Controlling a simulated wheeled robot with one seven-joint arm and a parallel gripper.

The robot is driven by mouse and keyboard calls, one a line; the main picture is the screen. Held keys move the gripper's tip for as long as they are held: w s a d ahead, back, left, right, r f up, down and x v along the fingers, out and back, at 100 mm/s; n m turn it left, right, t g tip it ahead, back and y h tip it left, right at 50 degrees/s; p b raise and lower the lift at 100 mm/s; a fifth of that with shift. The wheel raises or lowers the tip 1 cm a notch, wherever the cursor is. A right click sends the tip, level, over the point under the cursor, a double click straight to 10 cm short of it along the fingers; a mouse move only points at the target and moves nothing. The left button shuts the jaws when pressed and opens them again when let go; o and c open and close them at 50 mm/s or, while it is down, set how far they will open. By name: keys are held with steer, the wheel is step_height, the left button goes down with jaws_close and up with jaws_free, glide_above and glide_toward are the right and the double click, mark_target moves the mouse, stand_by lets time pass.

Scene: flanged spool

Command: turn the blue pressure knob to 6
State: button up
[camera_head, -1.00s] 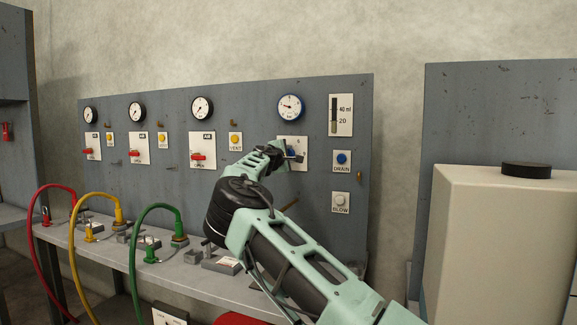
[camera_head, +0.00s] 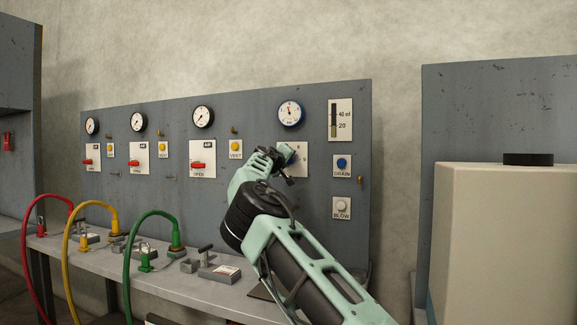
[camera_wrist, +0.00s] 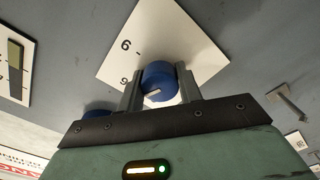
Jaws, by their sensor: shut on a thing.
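The blue knob (camera_wrist: 159,80) is between the two fingers of my gripper (camera_wrist: 160,77) in the wrist view, with the fingers closed on its sides. A short white mark shows on the knob's face. The knob sits on a white plate (camera_wrist: 195,52) with a few dark numerals, partly hidden by the fingers. In the head view my gripper (camera_head: 283,162) is at the same white plate (camera_head: 300,151) and hides most of the knob. The blue-rimmed gauge (camera_head: 291,113) is just above, its needle pointing up and slightly left.
A blue DRAIN button (camera_head: 342,163) and a white BLOW button (camera_head: 342,207) are right of the plate. A yellow VENT button (camera_head: 235,147) and red handles are to the left. Coloured hoses (camera_head: 150,215) arch over the shelf (camera_head: 190,285) below.

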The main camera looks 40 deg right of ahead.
steer(key=shift+f+m, duration=0.15)
steer(key=shift+m, duration=0.45)
steer(key=shift+b, duration=0.3)
steer(key=o, duration=1)
steer(key=shift+a, duration=0.1)
steer(key=b+v, duration=0.4)
steer(key=v, duration=1.3)
steer(key=shift+a, duration=0.1)
